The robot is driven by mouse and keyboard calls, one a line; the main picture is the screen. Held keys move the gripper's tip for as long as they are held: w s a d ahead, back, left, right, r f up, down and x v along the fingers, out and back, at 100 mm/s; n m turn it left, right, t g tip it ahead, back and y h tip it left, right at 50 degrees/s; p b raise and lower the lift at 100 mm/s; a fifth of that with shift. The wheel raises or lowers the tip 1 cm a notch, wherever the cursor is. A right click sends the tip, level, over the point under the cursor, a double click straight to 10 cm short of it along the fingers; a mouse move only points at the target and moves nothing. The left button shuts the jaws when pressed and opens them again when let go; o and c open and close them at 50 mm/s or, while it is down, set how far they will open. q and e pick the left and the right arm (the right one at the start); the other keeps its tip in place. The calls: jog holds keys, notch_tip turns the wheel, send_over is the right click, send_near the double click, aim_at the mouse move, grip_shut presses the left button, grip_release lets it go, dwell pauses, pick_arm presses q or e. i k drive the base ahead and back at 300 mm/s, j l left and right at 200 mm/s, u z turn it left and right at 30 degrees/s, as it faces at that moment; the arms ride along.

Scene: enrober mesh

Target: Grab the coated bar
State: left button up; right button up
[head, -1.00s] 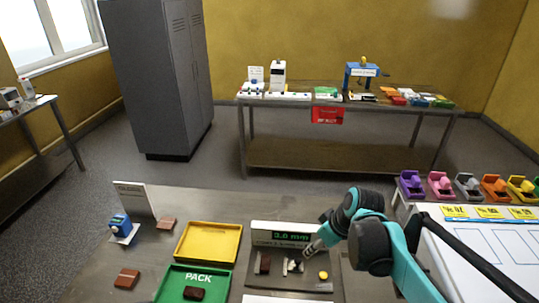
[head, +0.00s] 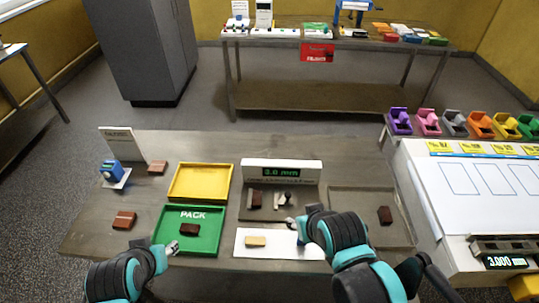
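Several dark brown bars are in the head view; I cannot tell for sure which is the coated bar. One dark bar (head: 190,230) lies in the green PACK tray (head: 163,243). Another dark bar (head: 255,200) stands at the gauge reading 3.0 mm (head: 282,171). A third dark bar (head: 385,214) lies in a grey tray (head: 362,193) at right. A tan bar (head: 256,240) lies on a white sheet (head: 275,253). My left gripper (head: 172,246) is at the green tray's lower left edge. My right gripper (head: 291,223) is above the sheet's right part, below the gauge. Both gripper tips are too small to read.
An empty yellow tray (head: 200,182) sits behind the green tray. Coloured dispensers (head: 428,122) stand at right beside a white board (head: 480,195).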

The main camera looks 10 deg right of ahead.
aim_at(257, 194)
jog(key=l+z, duration=0.55)
jog(key=z, duration=0.2)
jog(key=l+z, duration=0.4)
jog(key=j, duration=0.1)
